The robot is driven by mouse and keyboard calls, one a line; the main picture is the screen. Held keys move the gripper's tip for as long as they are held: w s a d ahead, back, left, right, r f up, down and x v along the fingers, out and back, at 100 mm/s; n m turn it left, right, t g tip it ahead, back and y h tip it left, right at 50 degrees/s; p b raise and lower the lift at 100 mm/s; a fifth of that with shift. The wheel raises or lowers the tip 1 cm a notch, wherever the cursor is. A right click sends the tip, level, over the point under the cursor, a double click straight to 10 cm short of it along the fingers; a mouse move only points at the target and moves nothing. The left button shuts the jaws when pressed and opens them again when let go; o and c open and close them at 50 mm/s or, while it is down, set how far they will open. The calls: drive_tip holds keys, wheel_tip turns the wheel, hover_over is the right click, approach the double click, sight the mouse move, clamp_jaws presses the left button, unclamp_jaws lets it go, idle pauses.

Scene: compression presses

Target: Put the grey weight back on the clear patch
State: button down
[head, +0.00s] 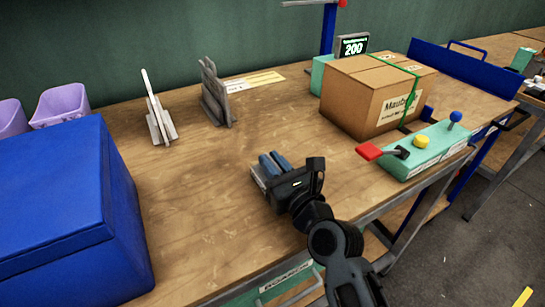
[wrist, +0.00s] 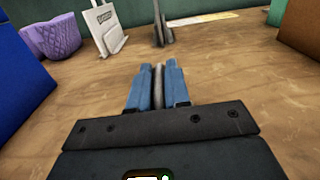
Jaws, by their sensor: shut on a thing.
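My gripper (head: 275,165) is low over the middle of the wooden bench, its blue fingers pointing away from me. In the wrist view the fingers (wrist: 156,88) are closed on both sides of a narrow grey thing, the grey weight (wrist: 158,84), seen end-on. Most of the weight is hidden by the fingers and gripper body. I cannot tell whether it touches the bench. No marked clear patch stands out; bare wood (head: 200,190) lies left of my gripper.
A blue box (head: 60,210) stands at the left, with purple bins (head: 60,105) behind. White (head: 158,118) and grey (head: 214,98) upright holders stand at the back. A cardboard box (head: 360,95) and a green control panel (head: 430,148) with a red lever are at the right.

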idle(0.4)
drive_tip(key=c, duration=1.5)
unclamp_jaws()
drive_tip(key=shift+f, duration=0.25)
drive_tip(key=o, duration=0.4)
drive_tip(key=shift+r, duration=0.1)
drive_tip(key=v, duration=1.2)
